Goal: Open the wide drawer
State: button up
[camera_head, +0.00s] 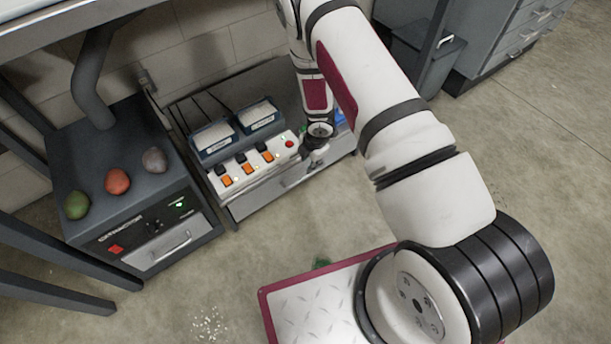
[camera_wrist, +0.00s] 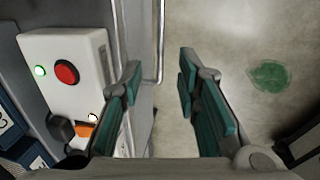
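The wide drawer (camera_head: 262,200) is the long grey front of the low cabinet beneath the switch panel. It looks shut in the head view. Its metal bar handle shows in the wrist view (camera_wrist: 161,35), running up the picture beside the grey drawer front (camera_wrist: 133,40). My gripper (camera_head: 314,158) is at the cabinet's front, near the handle, and partly hides it in the head view. In the wrist view my gripper (camera_wrist: 160,78) is open, its green-padded fingers apart. The bar appears in the gap between them, with no finger seen closed on it.
The white switch panel (camera_head: 246,166) with orange switches and a red button (camera_wrist: 66,74) sits just beside my gripper. A dark extractor box (camera_head: 135,190) with three coloured lumps stands left. Floor (camera_head: 230,262) in front of the drawer is clear up to a red-edged plate (camera_head: 300,305).

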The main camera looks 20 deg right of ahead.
aim_at(305, 177)
jog(key=f+b, duration=0.1)
jog(key=f, duration=0.2)
jog(key=w+f+b, duration=0.1)
jog(key=f, duration=0.3)
jog(key=w+f+b, duration=0.1)
jog(key=f+b, duration=0.1)
jog(key=f, duration=0.1)
jog(key=shift+a+f, duration=0.3)
jog(key=shift+f, duration=0.05)
grip_shut()
